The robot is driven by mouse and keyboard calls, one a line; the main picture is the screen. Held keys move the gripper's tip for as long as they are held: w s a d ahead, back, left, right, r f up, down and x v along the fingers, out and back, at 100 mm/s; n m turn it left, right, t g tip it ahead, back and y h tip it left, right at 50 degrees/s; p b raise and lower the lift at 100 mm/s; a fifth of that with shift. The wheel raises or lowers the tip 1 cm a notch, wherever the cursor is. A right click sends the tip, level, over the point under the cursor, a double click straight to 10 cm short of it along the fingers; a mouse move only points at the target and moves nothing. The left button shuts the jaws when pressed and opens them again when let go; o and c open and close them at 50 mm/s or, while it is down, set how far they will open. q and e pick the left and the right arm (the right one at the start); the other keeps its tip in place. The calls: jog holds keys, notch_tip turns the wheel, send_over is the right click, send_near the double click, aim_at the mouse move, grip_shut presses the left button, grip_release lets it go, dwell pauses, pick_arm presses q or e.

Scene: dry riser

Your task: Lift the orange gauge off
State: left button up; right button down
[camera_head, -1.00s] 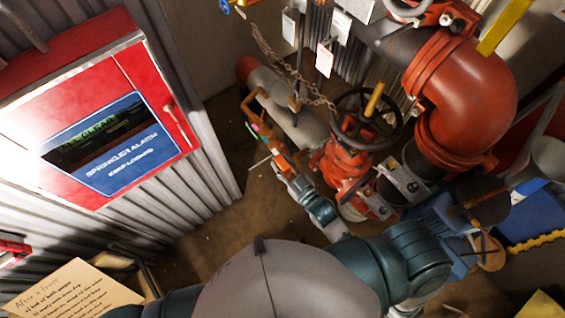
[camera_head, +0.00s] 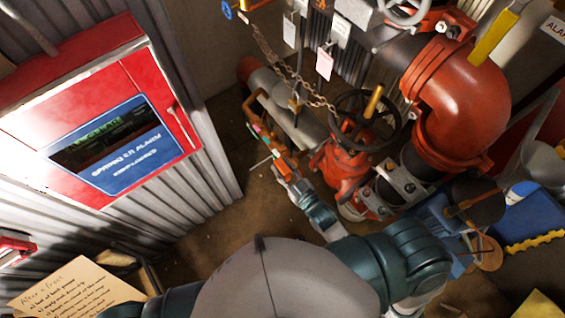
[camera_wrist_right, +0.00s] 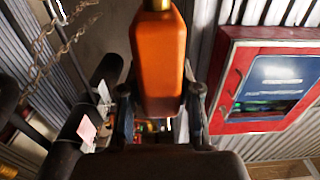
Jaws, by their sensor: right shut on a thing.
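The orange gauge (camera_wrist_right: 160,62) is a smooth orange block with a brass-coloured end at the top of the right wrist view. My right gripper (camera_wrist_right: 161,108) is shut on it, one dark finger on each side of its lower part. In the head view the gauge (camera_head: 274,150) is small and partly hidden by my right gripper (camera_head: 284,168), left of the red valve (camera_head: 344,158). A grey pipe (camera_head: 297,118) lies just behind it. I cannot tell whether the gauge still touches its mount. My left gripper is not in view.
A black handwheel (camera_head: 365,122) and a hanging chain (camera_head: 290,72) are close to the right gripper. A red cabinet (camera_head: 182,128) stands at left, also seen in the wrist view (camera_wrist_right: 232,75). A handwritten card (camera_head: 68,288) is at lower left. Floor between cabinet and valve is clear.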

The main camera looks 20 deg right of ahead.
jog(key=s+a+p, duration=0.2)
jog(key=s, duration=0.5)
jog(key=shift+r, duration=0.3)
jog(key=shift+a, duration=0.1)
dwell(0.3)
